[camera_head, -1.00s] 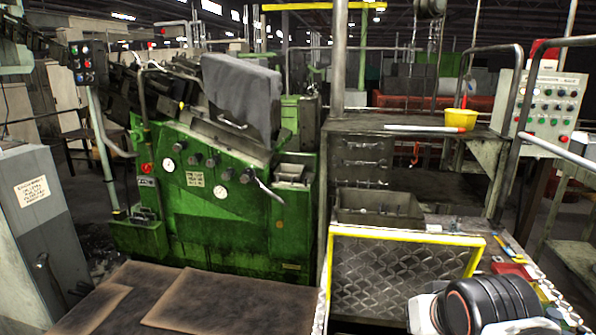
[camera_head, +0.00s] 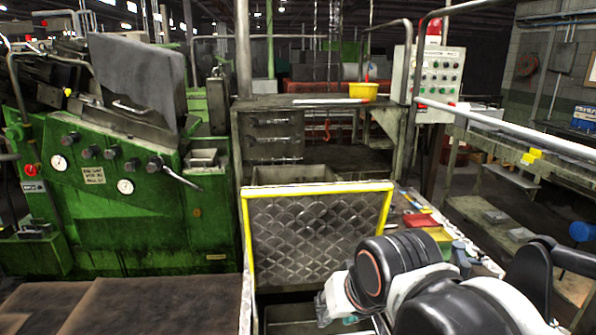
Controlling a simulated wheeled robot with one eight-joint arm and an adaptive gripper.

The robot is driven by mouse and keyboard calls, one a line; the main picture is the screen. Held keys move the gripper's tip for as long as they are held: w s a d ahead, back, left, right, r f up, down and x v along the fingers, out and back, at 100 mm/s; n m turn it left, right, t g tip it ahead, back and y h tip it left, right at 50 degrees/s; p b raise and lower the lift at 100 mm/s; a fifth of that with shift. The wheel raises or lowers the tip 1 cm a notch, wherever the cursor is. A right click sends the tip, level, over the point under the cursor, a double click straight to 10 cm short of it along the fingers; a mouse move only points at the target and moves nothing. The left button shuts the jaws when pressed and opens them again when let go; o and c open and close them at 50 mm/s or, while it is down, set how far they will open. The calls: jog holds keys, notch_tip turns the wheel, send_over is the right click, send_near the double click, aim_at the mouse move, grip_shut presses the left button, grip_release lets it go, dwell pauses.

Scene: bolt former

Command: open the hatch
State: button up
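A dark grey cover (camera_head: 140,75) stands slanted on top of the green machine (camera_head: 105,215) at the left. A bar handle (camera_head: 128,107) sits low on its front face. I take this cover to be the hatch. I cannot tell from here whether it is shut or how it hinges. My arm, in black and white links, fills the lower right of the picture, well to the right of and nearer than the cover.
A yellow-framed diamond-plate panel (camera_head: 318,235) stands in front of me, left of my arm. A side bench (camera_head: 407,190) holds small tools. Metal rails and a button box (camera_head: 437,84) stand at the right. Brown floor mats (camera_head: 160,305) lie before the machine.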

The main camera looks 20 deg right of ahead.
jog(key=w+d+r+m+g+p, duration=0.25)
jog(key=w+r+m+p, duration=0.45)
jog(key=w+r+p, duration=0.4)
jog(key=w+d+r+m+g+p, duration=0.1)
jog(key=w+r+m+g+p, duration=0.2)
jog(key=w+r+m+p, duration=0.7)
jog(key=w+d+r+m+g+p, duration=0.1)
jog(key=w+d+r+p, duration=0.1)
jog(key=w+r+p, duration=0.5)
jog(key=f, duration=1)
jog(key=w+f, duration=0.1)
jog(key=f, duration=0.5)
jog(key=shift+d, duration=0.1)
grip_shut()
